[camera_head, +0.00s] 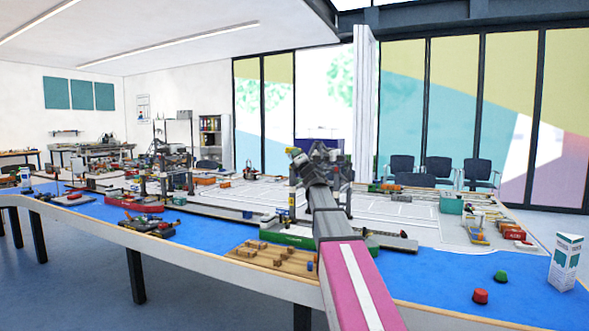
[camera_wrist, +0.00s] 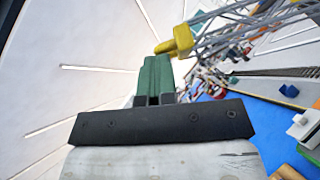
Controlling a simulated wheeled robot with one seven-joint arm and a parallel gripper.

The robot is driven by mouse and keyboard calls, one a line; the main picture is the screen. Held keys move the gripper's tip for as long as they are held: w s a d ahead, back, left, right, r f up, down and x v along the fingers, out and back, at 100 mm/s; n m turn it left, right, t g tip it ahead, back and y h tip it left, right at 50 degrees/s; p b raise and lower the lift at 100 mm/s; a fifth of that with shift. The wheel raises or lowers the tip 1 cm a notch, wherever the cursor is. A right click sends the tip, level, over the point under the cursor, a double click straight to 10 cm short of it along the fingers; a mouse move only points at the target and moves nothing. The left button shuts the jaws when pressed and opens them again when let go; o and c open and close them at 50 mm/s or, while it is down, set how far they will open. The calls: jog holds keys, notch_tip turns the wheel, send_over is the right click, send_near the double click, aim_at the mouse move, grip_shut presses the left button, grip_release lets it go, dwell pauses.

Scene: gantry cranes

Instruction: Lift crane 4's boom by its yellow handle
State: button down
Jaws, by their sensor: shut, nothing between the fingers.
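In the wrist view my gripper (camera_wrist: 157,62) has its two green fingers shut together with nothing between them. A yellow handle (camera_wrist: 181,41) is just beyond the fingertips, slightly to their right. The tips look very close to it; I cannot tell whether they touch. The handle joins a grey lattice boom (camera_wrist: 235,32) that runs off to the upper right. No crane number can be read. In the head view my arm reaches to the middle of the table and hides the gripper and most of the crane behind it.
The blue tabletop (camera_head: 437,275) carries a wooden tray of blocks (camera_head: 272,258), a red button (camera_head: 480,296), a green button (camera_head: 500,276) and a white carton (camera_head: 566,262). Other cranes and model ships, one a red ship (camera_head: 133,203), stand to the left.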

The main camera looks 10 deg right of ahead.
jog(key=shift+m+g+h, duration=0.3)
jog(key=shift+m+h, duration=0.2)
jog(key=shift+m, duration=0.3)
jog(key=w+r, duration=0.1)
jog(key=r, duration=0.1)
jog(key=w+d+r, duration=0.1)
jog(key=r, duration=0.1)
jog(key=w+d+r, duration=0.1)
jog(key=r, duration=0.1)
jog(key=shift+w+d, duration=0.1)
jog(key=shift+w, duration=0.1)
jog(key=w+d+r, duration=0.5)
jog(key=w+r, duration=0.2)
jog(key=shift+d+r, duration=0.15)
jog(key=shift+r, duration=0.1)
